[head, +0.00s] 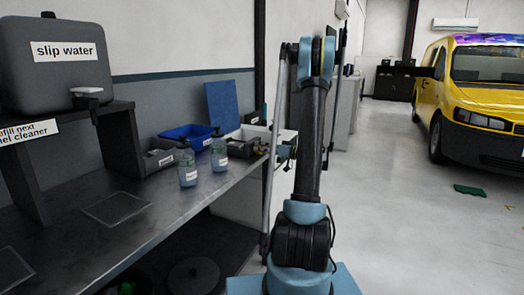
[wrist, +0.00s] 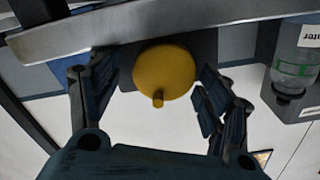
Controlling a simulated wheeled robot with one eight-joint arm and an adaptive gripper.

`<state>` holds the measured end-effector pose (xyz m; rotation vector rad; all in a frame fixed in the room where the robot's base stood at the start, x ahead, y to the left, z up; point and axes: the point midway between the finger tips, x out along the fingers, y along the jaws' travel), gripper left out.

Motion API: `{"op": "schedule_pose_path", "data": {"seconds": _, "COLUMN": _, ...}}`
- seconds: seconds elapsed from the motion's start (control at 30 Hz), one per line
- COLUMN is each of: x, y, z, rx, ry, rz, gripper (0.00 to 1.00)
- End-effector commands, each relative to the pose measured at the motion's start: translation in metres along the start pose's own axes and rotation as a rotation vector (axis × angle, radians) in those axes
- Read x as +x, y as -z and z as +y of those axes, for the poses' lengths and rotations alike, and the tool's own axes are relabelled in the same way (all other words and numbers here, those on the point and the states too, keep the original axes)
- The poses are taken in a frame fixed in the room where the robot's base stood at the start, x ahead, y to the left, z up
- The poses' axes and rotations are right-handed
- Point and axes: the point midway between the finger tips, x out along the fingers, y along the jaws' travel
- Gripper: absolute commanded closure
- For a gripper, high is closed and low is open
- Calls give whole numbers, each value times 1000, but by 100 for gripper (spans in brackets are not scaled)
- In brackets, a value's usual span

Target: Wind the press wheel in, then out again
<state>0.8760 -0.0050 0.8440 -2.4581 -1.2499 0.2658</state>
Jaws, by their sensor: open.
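The press wheel (wrist: 165,68) shows in the wrist view as a yellow disc with a small peg-like handle (wrist: 158,98) at its lower edge. It sits in front of a dark block beside a grey metal edge. My gripper (wrist: 156,72) is open, with one dark finger to the left and one to the right of the wheel in the picture. Whether either finger touches the wheel, I cannot tell. In the head view I cannot make out the wheel, and my arm hides most of the gripper.
The metal workbench (head: 150,225) runs along the left, with two spray bottles (head: 188,165), a blue tray (head: 190,133) and a slip water tank (head: 55,65). A yellow van (head: 470,95) stands at right; a green item (head: 469,190) lies on otherwise mostly clear floor.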

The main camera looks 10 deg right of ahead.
Motion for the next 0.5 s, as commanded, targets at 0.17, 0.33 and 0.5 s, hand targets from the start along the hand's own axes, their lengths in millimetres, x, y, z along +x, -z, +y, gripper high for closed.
{"op": "schedule_pose_path", "data": {"seconds": 0.17, "x": -15, "y": 0, "z": 1, "rx": 0, "ry": -2, "rz": 1, "gripper": 29}}
{"op": "schedule_pose_path", "data": {"seconds": 0.33, "x": -43, "y": 0, "z": 2, "rx": 0, "ry": -4, "rz": 2, "gripper": 29}}
{"op": "schedule_pose_path", "data": {"seconds": 0.5, "x": -73, "y": 0, "z": 2, "rx": 1, "ry": -5, "rz": 1, "gripper": 29}}
